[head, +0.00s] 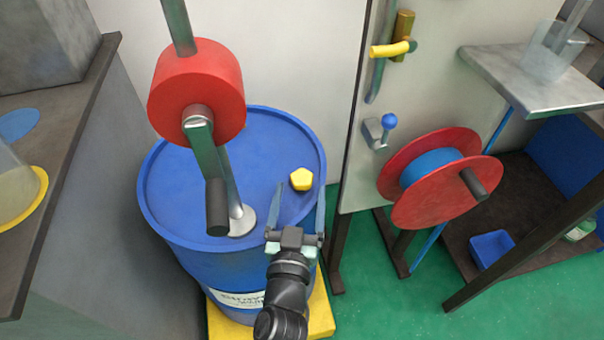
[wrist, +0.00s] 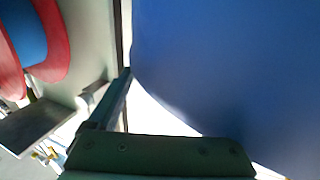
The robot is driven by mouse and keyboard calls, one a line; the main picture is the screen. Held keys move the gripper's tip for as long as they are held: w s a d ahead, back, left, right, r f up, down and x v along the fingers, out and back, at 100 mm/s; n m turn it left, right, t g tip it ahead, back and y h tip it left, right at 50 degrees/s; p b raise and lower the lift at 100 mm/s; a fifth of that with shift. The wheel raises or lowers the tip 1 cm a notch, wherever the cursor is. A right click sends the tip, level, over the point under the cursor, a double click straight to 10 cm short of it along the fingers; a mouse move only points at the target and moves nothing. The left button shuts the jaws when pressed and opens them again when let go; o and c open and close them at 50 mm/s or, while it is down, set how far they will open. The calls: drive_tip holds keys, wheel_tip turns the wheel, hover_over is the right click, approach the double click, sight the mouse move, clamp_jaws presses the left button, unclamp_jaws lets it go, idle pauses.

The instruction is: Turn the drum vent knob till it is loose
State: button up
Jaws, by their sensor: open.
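The drum vent knob is a small yellow, many-sided knob (head: 301,179) on the right part of the blue drum's lid (head: 265,150). My gripper (head: 300,187) is open, with its two fingers pointing up the picture toward the knob. In the head view the knob shows between the fingertips, clear of both. I cannot tell how high the fingers are above the lid. In the wrist view the blue drum (wrist: 235,70) fills the right side and one finger (wrist: 112,102) shows at left. The knob does not show in that view.
A red cylinder with a crank arm and black handle (head: 217,207) stands over the drum's left part, close to my gripper. A red reel (head: 440,180) and a panel with a yellow handle (head: 392,49) are at right. A grey bench (head: 60,170) is at left.

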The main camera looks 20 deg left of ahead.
sight(301, 189)
drive_tip(key=shift+p+x, duration=0.85)
drive_tip(key=shift+x, duration=1.3)
drive_tip(key=shift+s, duration=0.1)
clamp_jaws()
drive_tip(key=shift+f+b, duration=0.1)
drive_tip(key=shift+b, duration=0.2)
